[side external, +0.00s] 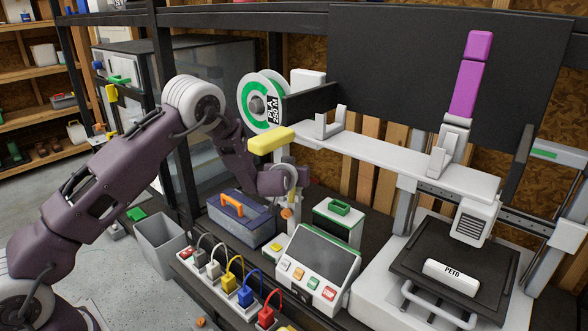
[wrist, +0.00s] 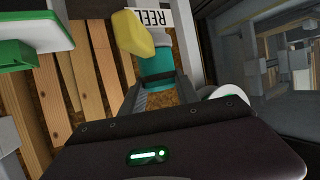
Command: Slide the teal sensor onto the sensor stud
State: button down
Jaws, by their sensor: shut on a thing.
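In the wrist view the teal sensor (wrist: 155,64) sits between the two fingers of my gripper (wrist: 160,84), which is shut on it. A yellow block (wrist: 132,34) overlaps the sensor's upper left; I cannot tell whether they touch. A white plate lettered REEL (wrist: 152,15) is just beyond. In the side view the yellow block (side external: 270,140) stands out left of the printer's white beam, above my wrist. The sensor and my fingertips are not clear there. I cannot make out the sensor stud for certain in either view.
A filament spool (side external: 262,102) hangs behind the yellow block. Below my wrist are a blue toolbox (side external: 241,222), a control box with a dark screen (side external: 318,255) and a strip of coloured plugs (side external: 232,284). The printer bed (side external: 455,250) is at the right.

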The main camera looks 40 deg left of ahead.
aim_at(290, 193)
jog(key=shift+f, duration=0.1)
jog(key=shift+c, duration=0.9)
grip_release()
jog(key=v, duration=0.7)
dwell(0.4)
